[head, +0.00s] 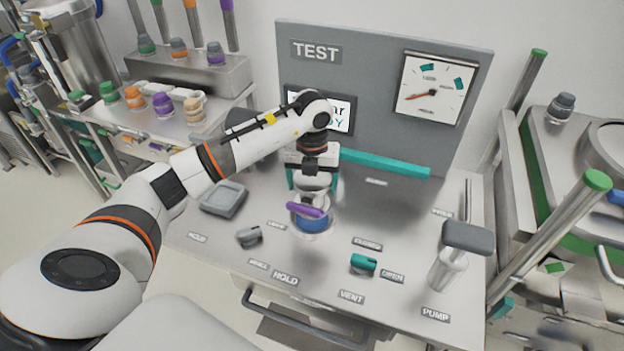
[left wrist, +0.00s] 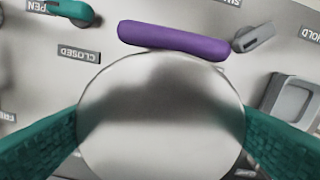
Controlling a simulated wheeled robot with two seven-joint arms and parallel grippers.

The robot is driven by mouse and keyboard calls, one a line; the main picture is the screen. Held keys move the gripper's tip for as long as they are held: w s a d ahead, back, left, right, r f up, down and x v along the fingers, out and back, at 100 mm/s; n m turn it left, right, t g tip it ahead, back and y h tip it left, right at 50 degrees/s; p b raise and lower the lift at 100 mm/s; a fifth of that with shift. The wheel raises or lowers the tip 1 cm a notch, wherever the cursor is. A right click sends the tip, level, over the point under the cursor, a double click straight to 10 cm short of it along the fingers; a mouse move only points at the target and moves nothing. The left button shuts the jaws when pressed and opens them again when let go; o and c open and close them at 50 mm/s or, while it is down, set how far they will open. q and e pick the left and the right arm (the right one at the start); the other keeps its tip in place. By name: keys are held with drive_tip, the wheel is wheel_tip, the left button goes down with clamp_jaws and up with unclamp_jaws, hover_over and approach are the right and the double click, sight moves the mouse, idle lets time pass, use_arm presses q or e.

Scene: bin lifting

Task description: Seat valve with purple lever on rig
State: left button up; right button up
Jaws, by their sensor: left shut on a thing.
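The valve has a silver round body and a purple lever (head: 304,210). In the head view it is upright above a blue round part (head: 312,223) on the rig's top (head: 330,262). I cannot tell whether the blue part belongs to the valve or the rig, or whether the valve touches a seat. My left gripper (head: 312,184) points down and is shut on the valve from above. In the left wrist view, the teal fingers hold both sides of the silver body (left wrist: 160,120), with the purple lever (left wrist: 173,40) beyond it. My right gripper is not in view.
A teal knob (head: 363,263) and a grey knob (head: 248,236) are in front of the valve. A pump handle (head: 468,237) stands at right, a grey square dish (head: 223,199) at left. The TEST panel (head: 384,60) with a gauge (head: 430,90) rises behind.

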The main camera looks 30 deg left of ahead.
use_arm(q)
drive_tip(key=shift+f, duration=0.2)
idle(1.1)
drive_tip(key=shift+f+b, duration=1.65)
drive_tip(key=shift+f, duration=0.4)
idle(0.8)
idle(0.3)
drive_tip(key=o, duration=1.6)
drive_tip(key=shift+s, duration=0.1)
drive_tip(key=shift+c, duration=0.2)
drive_tip(key=shift+s+f, duration=0.1)
drive_tip(key=shift+r+p, duration=3.1)
drive_tip(key=shift+r, duration=1.45)
